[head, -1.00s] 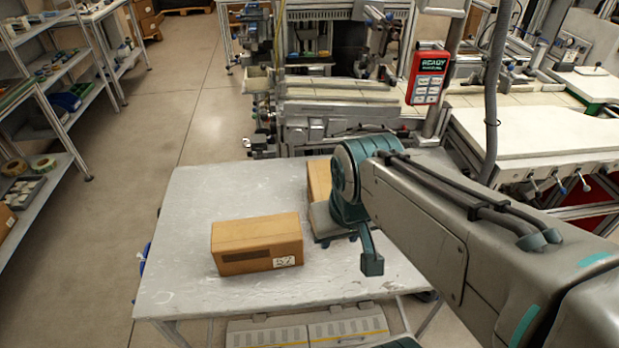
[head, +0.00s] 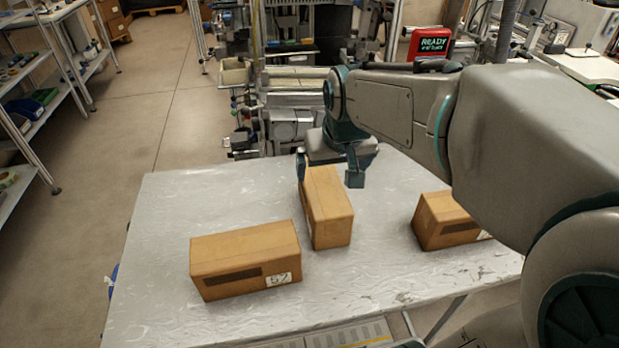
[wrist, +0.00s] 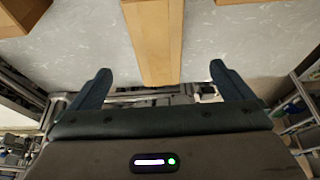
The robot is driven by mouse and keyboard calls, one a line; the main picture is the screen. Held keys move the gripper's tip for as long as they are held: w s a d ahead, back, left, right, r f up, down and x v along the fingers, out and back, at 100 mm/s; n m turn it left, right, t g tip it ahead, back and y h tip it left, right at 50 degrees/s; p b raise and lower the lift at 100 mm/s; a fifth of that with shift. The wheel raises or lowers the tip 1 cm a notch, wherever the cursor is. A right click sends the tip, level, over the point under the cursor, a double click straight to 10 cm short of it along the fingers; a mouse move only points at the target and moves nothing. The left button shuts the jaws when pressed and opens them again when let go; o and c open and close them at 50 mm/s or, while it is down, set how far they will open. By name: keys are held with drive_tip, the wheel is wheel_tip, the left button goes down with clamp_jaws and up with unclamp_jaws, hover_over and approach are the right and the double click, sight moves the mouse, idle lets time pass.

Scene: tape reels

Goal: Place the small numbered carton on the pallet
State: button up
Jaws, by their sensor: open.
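Three brown cartons are on the grey table (head: 165,215). The left carton (head: 240,262) has a white label that reads like 52. The middle carton (head: 328,212) stands lengthwise and shows no number; it also fills the upper middle of the wrist view (wrist: 155,40). The right carton (head: 448,220) has a label partly hidden by my arm. My gripper (head: 328,172) is open and empty at the far end of the middle carton. In the wrist view its fingers (wrist: 160,78) are spread wider than that carton, whose end lies between or just short of the tips.
A grey slatted object with a yellow line (head: 350,335) shows below the table's near edge; I cannot tell whether it is a pallet. A wooden pallet (head: 160,10) lies far back on the floor. Shelves (head: 30,120) stand left, machinery (head: 290,100) behind. The table's left part is clear.

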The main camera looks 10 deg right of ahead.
sight(324, 185)
drive_tip(key=x, duration=0.3)
drive_tip(key=w+x, duration=0.1)
drive_tip(key=x, duration=0.2)
drive_tip(key=w+x, duration=0.1)
drive_tip(key=x, duration=0.2)
drive_tip(key=shift+w+r+b, duration=0.1)
drive_tip(key=shift+r+b, duration=0.1)
drive_tip(key=shift+b, duration=0.15)
drive_tip(key=shift+w+d+x, duration=0.1)
drive_tip(key=shift+w+x, duration=0.05)
drive_tip(key=shift+x, duration=1.35)
drive_tip(key=shift+w+d+x, duration=0.1)
drive_tip(key=shift+x, duration=1.4)
drive_tip(key=shift+r, duration=0.1)
drive_tip(key=c, duration=1.4)
drive_tip(key=shift+r, duration=0.15)
drive_tip(key=shift+c, duration=0.2)
